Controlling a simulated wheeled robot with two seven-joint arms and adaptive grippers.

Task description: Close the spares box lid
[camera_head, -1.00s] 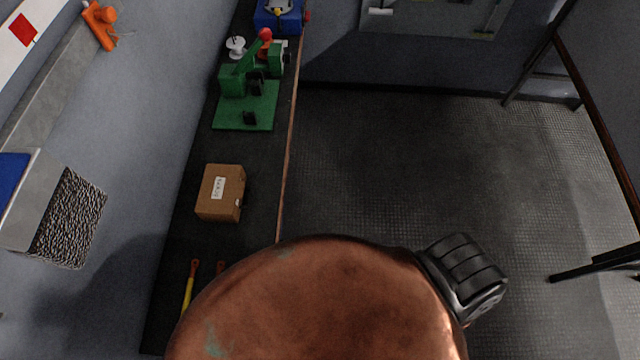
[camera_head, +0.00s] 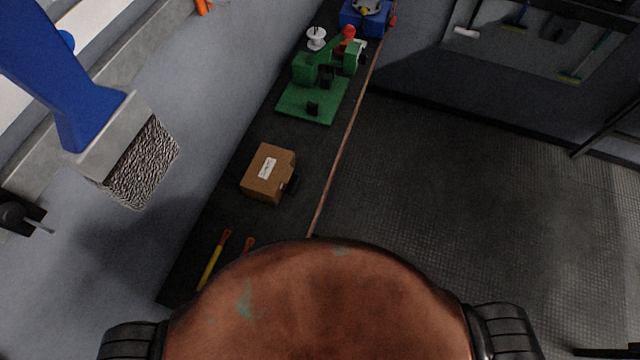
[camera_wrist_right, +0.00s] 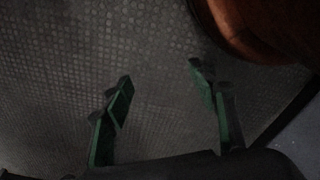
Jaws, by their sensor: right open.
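The spares box (camera_head: 268,173) is a small brown box with a white label on its upper face. It sits on the dark bench in the head view, with a small dark part on its right side. From here I cannot tell how far its lid is open. My right gripper (camera_wrist_right: 162,80) shows only in the right wrist view, with its green-padded fingers spread apart. It is empty above the textured floor, and the box is not in that view. My left gripper is out of view.
The narrow dark bench (camera_head: 225,205) runs along the wall. A green fixture (camera_head: 312,100) stands beyond the box, and a blue device (camera_head: 364,16) beyond that. A yellow-handled tool (camera_head: 211,265) lies nearer me. The floor (camera_head: 470,200) right of the bench is clear.

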